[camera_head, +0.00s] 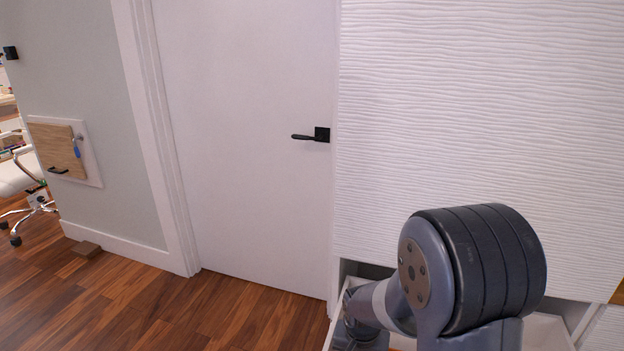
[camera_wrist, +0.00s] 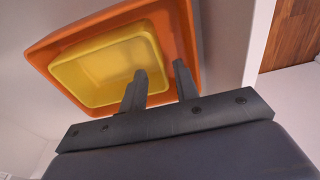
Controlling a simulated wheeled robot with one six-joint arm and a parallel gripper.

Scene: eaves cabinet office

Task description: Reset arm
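My gripper (camera_wrist: 160,68) shows in the wrist view. Its two dark fingers stand apart with a gap between them, and I see nothing clamped there. The fingertips overlap an orange tray (camera_wrist: 188,45) and a yellow tray (camera_wrist: 95,70) that sits inside it; I cannot tell whether they touch. In the head view my arm is at the lower right, bent down over an open white drawer (camera_head: 544,330). The gripper itself is hidden there behind the arm.
A white textured cabinet front (camera_head: 480,110) rises behind my arm. A closed white door (camera_head: 245,130) with a black handle (camera_head: 312,136) is left of it. Wood floor (camera_head: 150,305) is open at lower left. A small wooden hatch (camera_head: 57,150) and an office chair (camera_head: 18,178) are far left.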

